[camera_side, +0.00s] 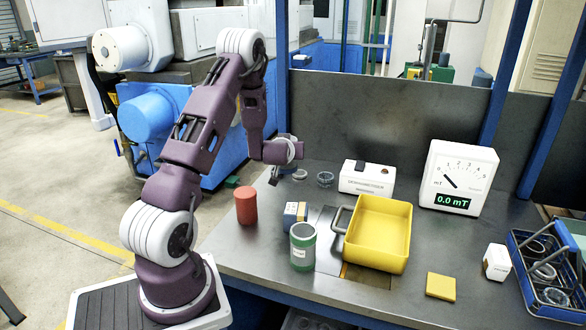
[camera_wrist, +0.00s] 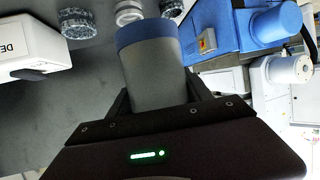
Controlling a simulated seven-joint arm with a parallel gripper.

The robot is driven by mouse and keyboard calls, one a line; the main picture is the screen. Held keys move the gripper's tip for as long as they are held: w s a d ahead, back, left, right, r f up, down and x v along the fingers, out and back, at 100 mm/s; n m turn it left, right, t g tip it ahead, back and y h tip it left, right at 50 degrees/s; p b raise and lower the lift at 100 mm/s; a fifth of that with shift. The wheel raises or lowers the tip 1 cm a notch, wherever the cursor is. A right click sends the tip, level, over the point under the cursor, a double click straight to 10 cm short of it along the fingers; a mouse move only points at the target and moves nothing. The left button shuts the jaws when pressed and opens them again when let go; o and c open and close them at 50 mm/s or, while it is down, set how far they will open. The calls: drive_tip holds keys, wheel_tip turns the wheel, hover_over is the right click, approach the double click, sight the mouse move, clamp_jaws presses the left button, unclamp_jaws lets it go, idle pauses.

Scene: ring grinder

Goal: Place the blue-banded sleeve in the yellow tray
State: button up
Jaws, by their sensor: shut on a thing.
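The blue-banded sleeve (camera_wrist: 155,75) is a grey cylinder with a blue band at its far end. In the wrist view it sits between the two dark fingers of my gripper (camera_wrist: 160,97), which is shut on it. In the side view my gripper (camera_side: 275,175) is at the back of the bench, left of the white demagnetiser box; the sleeve is hard to make out there. The yellow tray (camera_side: 376,262) stands to the right and nearer the front, with an empty interior and a grey handle on its left. My gripper is well apart from it.
Loose rings (camera_side: 325,179) lie near the demagnetiser box (camera_side: 367,178). A red cylinder (camera_side: 246,205), a blue box (camera_side: 294,215) and a green-banded canister (camera_side: 303,252) stand left of the tray. A gauge (camera_side: 458,165), yellow block (camera_side: 440,286) and blue ring crate (camera_side: 528,285) are to the right.

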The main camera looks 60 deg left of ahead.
drive_tip(key=shift+r, duration=0.45)
drive_tip(key=shift+w+d, duration=0.2)
drive_tip(key=w+d+m+t+h, duration=0.3)
drive_tip(key=w+d+m, duration=0.1)
drive_tip(key=w+d, duration=0.2)
drive_tip(key=m+t+h, duration=0.3)
drive_tip(key=m+h, duration=0.9)
drive_tip(key=h, duration=0.1)
hover_over(379, 235)
wheel_tip(379, 235, down, 9)
drive_tip(key=shift+r, duration=0.1)
drive_tip(key=shift+f, duration=0.2)
